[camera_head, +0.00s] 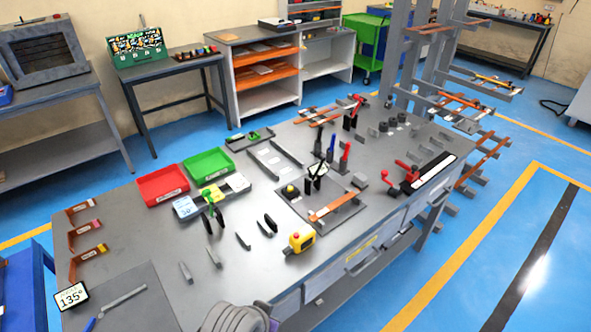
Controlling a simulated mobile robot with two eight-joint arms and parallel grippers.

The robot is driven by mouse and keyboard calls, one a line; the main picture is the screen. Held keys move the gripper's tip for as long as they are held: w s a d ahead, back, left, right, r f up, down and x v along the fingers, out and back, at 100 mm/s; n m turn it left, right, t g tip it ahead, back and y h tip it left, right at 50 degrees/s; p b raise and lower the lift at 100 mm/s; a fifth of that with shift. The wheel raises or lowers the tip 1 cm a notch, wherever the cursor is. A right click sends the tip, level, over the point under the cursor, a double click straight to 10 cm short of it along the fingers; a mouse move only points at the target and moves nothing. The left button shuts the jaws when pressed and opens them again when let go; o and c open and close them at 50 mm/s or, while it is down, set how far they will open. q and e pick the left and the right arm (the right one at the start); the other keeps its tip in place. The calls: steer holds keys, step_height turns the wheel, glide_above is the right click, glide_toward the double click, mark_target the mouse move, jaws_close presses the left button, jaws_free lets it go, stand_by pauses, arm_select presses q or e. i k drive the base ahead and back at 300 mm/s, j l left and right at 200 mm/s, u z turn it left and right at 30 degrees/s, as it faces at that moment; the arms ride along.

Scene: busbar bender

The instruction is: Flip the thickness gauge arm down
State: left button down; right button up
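I cannot pick out the thickness gauge with certainty. A small device with a white dial-like face and dark upright parts (317,172) stands on a grey plate (300,208) at the middle of the bench. A red upright handle (345,156) and a blue one (331,148) stand just behind it. A green-topped upright device (209,200) with dark parts stands farther left. A red-handled device (408,176) sits near the right edge. Which of these carries the gauge arm is too small to tell. I see neither gripper clearly.
The workbench (130,221) holds a red tray (163,186), a green tray (208,166), a yellow box with a button (302,241) and a copper bar (333,207). A sign reading 135° (71,297) stands front left. Racks of bars (484,83) rise behind the right end.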

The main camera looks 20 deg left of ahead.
mark_target(316, 154)
steer(key=k+j, duration=0.45)
steer(key=j, duration=0.15)
steer(key=k+j, duration=0.45)
steer(key=j, duration=0.15)
steer(key=i+l+u, duration=0.2)
steer(key=u, duration=0.85)
steer(key=i+l+u, duration=0.15)
steer(key=l+u, duration=0.2)
steer(key=l, duration=0.15)
steer(key=l+u, duration=0.3)
steer(key=l, duration=0.15)
steer(key=i+l, duration=0.1)
steer(key=l, duration=0.65)
steer(key=i+l+u, duration=0.15)
steer(key=l, duration=0.6)
steer(key=k, duration=0.05)
